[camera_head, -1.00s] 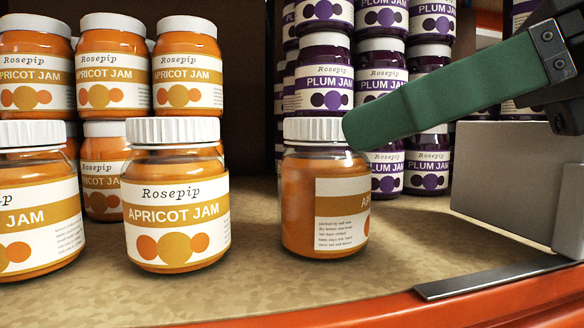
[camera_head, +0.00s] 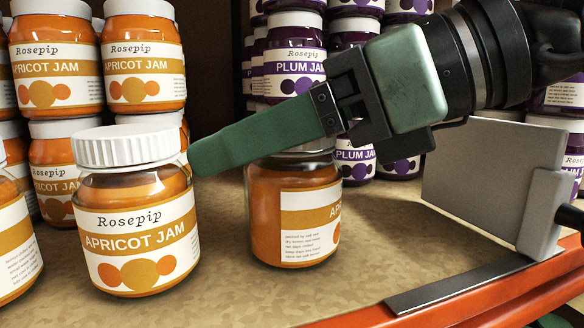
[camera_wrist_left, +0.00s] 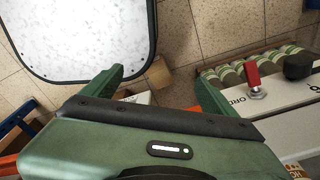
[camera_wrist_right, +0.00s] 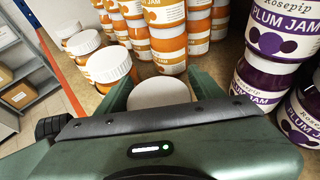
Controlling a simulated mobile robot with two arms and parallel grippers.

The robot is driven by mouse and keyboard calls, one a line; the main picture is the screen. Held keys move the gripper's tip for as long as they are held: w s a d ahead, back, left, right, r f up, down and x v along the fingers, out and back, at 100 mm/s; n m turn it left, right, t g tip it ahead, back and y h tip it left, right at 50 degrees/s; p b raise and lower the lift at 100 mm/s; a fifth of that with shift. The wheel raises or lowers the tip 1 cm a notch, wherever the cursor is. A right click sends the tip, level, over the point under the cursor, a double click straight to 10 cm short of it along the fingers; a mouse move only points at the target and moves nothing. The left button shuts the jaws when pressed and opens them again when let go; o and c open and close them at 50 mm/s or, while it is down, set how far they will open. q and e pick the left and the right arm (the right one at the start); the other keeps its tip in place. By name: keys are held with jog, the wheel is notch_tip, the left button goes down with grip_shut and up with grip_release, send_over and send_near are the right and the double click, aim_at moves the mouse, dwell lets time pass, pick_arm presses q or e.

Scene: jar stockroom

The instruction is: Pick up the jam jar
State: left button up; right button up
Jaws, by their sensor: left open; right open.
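An apricot jam jar (camera_head: 268,225) stands upright on the shelf board, its label turned partly to the right. One green finger of my right gripper (camera_head: 215,155) crosses in front of its top and hides most of the lid; the other finger is hidden in the head view. In the right wrist view, a white lid (camera_wrist_right: 160,92) lies between the two spread fingers, apparently this jar's; I cannot tell whether they touch it. Another apricot jar (camera_head: 135,235) stands just left, close to the fingertip. My left gripper (camera_wrist_left: 158,78) is open and empty, away from the jars.
Stacked apricot jars (camera_head: 145,65) stand behind at left, and stacked plum jars (camera_head: 297,70) behind at right. A grey upright plate (camera_head: 490,185) and a dark strip (camera_head: 460,280) lie at right near the orange shelf edge (camera_head: 375,315). The board in front is clear.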

jog(key=shift+d, duration=0.1)
jog(key=shift+c, duration=0.6)
grip_shut()
jog(key=shift+r, duration=0.1)
jog(key=shift+r, duration=0.1)
jog(key=shift+r, duration=0.55)
notch_tip(320, 180, up, 9)
jog(key=shift+f+b, duration=0.15)
jog(key=shift+b, duration=0.75)
